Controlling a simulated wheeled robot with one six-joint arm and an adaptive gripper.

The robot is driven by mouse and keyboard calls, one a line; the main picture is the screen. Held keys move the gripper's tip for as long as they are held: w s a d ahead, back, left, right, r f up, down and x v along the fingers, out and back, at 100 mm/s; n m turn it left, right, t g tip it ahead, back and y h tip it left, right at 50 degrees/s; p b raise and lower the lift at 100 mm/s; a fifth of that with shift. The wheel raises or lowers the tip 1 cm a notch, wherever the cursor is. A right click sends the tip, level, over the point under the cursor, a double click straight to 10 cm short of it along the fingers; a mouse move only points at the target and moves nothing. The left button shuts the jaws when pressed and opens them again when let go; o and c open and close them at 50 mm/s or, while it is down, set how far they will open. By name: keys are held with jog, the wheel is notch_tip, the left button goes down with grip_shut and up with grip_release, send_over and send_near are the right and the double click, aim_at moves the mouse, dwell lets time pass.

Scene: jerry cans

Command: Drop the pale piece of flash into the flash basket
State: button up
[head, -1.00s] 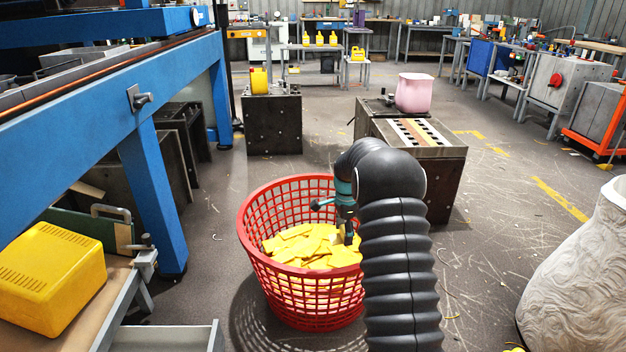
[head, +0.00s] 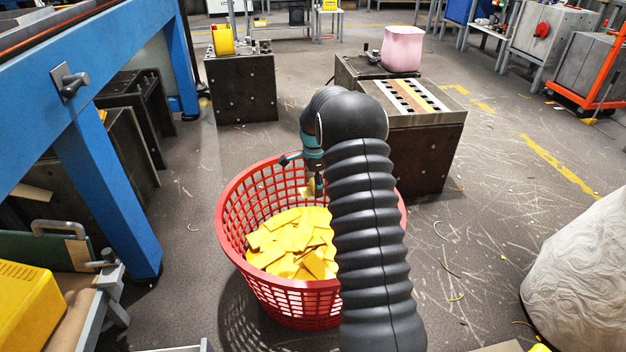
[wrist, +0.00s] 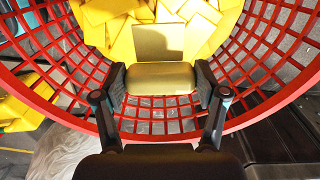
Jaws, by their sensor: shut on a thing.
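The pale piece of flash (wrist: 160,78) is dull yellow and held between the two fingers of my gripper (wrist: 160,92). In the head view the pale piece (head: 309,189) shows small below my gripper (head: 313,178), partly hidden by it. The red flash basket (head: 232,205) stands on the floor with a heap of bright yellow pieces (head: 290,243) in it. My gripper is over the basket opening, above the heap, towards the far side. In the wrist view the basket's lattice wall (wrist: 62,72) runs around the held piece. A darker square patch lies just beyond it on the heap.
My arm hides the basket's right part. A dark block with a striped top (head: 415,98) and a pink container (head: 402,47) stand behind. A blue frame (head: 105,190) is at left, and a large pale lumpy form (head: 580,265) at right. Floor between is mostly clear.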

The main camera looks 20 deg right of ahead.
notch_tip(320, 180, down, 4)
jog(key=shift+f+b, duration=0.25)
jog(key=shift+b, duration=0.25)
jog(key=o, duration=1)
notch_tip(320, 180, up, 12)
jog(key=shift+r, duration=0.1)
